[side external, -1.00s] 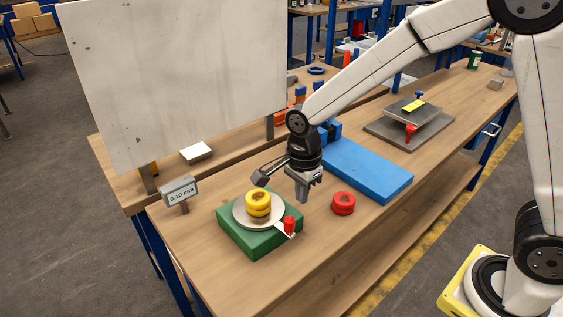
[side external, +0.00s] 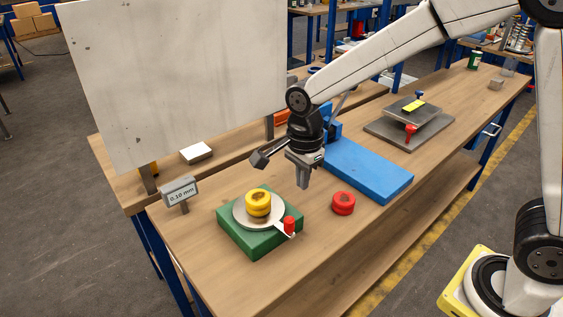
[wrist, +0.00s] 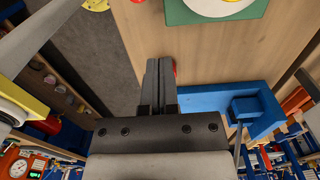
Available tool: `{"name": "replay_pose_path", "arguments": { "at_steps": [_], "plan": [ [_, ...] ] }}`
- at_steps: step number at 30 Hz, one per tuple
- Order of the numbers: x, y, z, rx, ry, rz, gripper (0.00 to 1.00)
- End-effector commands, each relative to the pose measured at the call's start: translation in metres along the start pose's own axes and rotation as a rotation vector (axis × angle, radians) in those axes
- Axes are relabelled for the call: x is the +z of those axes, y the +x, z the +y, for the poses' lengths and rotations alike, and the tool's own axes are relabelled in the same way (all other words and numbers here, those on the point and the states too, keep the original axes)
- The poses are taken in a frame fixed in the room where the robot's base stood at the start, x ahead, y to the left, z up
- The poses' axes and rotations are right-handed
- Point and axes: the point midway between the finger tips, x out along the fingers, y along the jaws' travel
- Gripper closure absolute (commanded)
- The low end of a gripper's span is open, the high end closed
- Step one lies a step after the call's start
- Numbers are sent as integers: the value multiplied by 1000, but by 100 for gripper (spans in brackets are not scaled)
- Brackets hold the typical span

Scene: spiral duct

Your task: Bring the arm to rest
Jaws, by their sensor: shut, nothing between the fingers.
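My gripper (side external: 303,183) hangs above the wooden bench in the side view, pointing down, shut and empty. In the wrist view its two fingers (wrist: 159,66) lie side by side, closed together. It is clear of the yellow ring-shaped part (side external: 258,204), which sits on a round pale plate on a green block (side external: 252,246) to its lower left. A red ring-shaped part (side external: 343,203) stands on the bench to its lower right. In the wrist view the red part is mostly hidden behind the fingers.
A blue slab (side external: 372,172) lies right of my gripper, with a grey plate fixture (side external: 407,129) beyond it. A display reading 0.10 mm (side external: 180,190) stands at the left. A large pale panel (side external: 175,80) rises behind. Bare bench lies in front.

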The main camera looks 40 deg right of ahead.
Motion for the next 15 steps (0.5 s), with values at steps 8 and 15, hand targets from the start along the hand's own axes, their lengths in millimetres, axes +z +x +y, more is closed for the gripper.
{"name": "replay_pose_path", "arguments": {
  "at_steps": [8,15],
  "plan": [
    [-3,1,2,-5,-37,-1,100],
    [-17,6,13,-32,-218,-3,100]
  ]
}}
